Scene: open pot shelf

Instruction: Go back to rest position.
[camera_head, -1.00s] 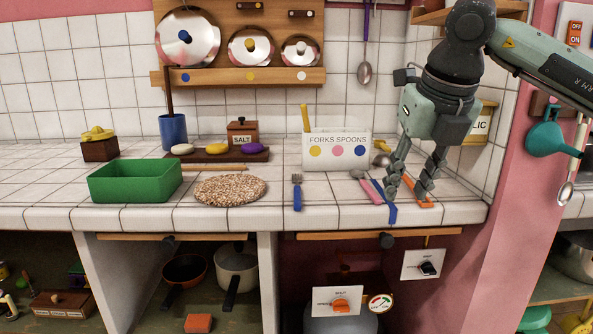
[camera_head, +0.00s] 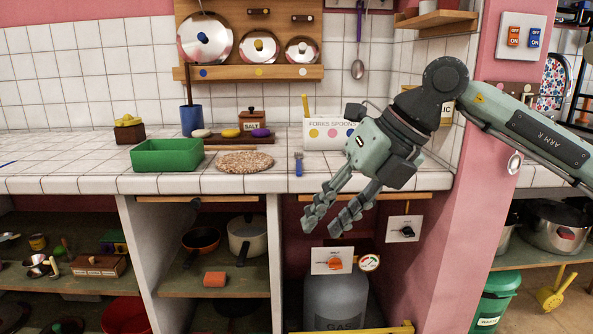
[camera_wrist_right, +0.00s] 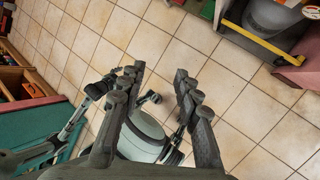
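My right gripper (camera_head: 333,219) hangs in front of the counter edge in the head view, its fingers pointing down and to the left. Its two fingers are apart with nothing between them. The right wrist view shows the same open fingers (camera_wrist_right: 160,85) above the tiled floor (camera_wrist_right: 130,36), with parts of my own body below. My left gripper is not in the head view. The gripper and arm hide the right part of the counter and part of the cutlery box.
Below stand pots (camera_head: 248,235) and a gas cylinder (camera_head: 336,297). A pink wall post (camera_head: 470,220) is at right.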

